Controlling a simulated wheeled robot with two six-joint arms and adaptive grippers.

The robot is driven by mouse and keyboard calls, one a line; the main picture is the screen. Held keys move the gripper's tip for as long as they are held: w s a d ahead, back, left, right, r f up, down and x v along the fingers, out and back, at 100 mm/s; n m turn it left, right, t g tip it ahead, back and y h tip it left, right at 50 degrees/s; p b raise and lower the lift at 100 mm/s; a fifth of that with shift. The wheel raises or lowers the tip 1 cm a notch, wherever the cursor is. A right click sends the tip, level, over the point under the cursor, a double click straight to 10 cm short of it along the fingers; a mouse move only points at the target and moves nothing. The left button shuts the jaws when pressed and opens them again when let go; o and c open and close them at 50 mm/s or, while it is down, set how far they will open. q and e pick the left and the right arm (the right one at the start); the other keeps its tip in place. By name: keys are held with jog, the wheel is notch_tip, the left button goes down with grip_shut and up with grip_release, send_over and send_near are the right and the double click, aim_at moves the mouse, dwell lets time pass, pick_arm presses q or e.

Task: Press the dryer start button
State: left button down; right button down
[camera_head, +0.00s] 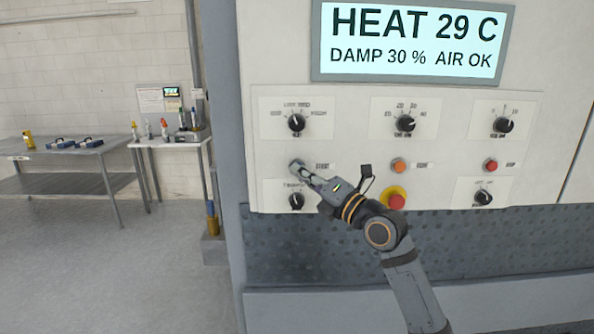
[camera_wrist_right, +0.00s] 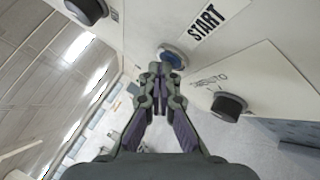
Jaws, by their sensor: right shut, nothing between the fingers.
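The start button (camera_wrist_right: 173,57) is a round blue button in a pale ring, beside the START label (camera_wrist_right: 207,23) in the right wrist view. My right gripper (camera_wrist_right: 160,70) is shut and empty, its fingertips right at the button's near edge and overlapping it in the picture. I cannot tell whether they touch it. My left gripper is in neither view.
Black knobs (camera_head: 296,122) sit above and below the button row. An orange button (camera_head: 399,166), a red button (camera_head: 490,165) and a red mushroom button (camera_head: 396,200) lie to the right. A display (camera_head: 412,42) reads HEAT 29 C. Tables (camera_head: 75,150) stand far left.

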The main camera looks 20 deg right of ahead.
jog(key=shift+s, duration=0.15)
jog(key=shift+s+a, duration=0.25)
jog(key=shift+s, duration=0.45)
jog(key=s, duration=0.2)
jog(key=s+a+b, duration=0.1)
jog(key=s, duration=0.1)
jog(key=shift+s+a, duration=0.2)
jog(key=shift+s, duration=0.2)
dwell(0.4)
